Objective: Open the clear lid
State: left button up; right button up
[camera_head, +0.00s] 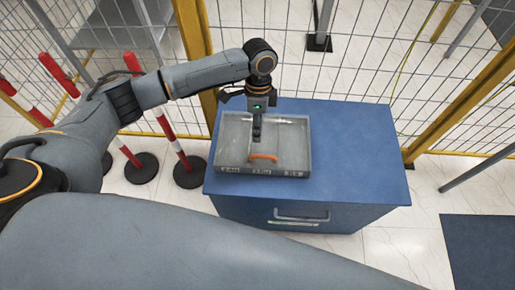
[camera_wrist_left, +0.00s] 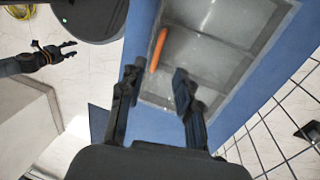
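A grey box (camera_head: 228,170) stands on the blue cabinet, and its clear lid (camera_head: 285,137) appears to lie flat on top. An orange handle (camera_head: 262,157) sits on the lid near its front edge; it also shows in the left wrist view (camera_wrist_left: 158,50). My left gripper (camera_head: 257,138) points down over the lid, just behind the handle in the head view. In the left wrist view its two fingers (camera_wrist_left: 157,78) are apart with nothing between them, and the handle lies beyond them. My right gripper (camera_wrist_left: 66,50) shows small at the left of the wrist view, fingers apart and empty.
The blue cabinet (camera_head: 355,150) has free top surface right of the box and a front drawer handle (camera_head: 302,215). A wire fence with yellow posts (camera_head: 465,95) stands behind it. Red and white posts (camera_head: 175,145) stand to its left.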

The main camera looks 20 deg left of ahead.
pick_arm(q)
send_over(257, 151)
jog(key=s+d, duration=0.1)
jog(key=s, duration=0.2)
notch_tip(257, 151, down, 10)
jog(key=shift+w+r, duration=0.15)
jog(key=shift+c, duration=0.2)
grip_shut()
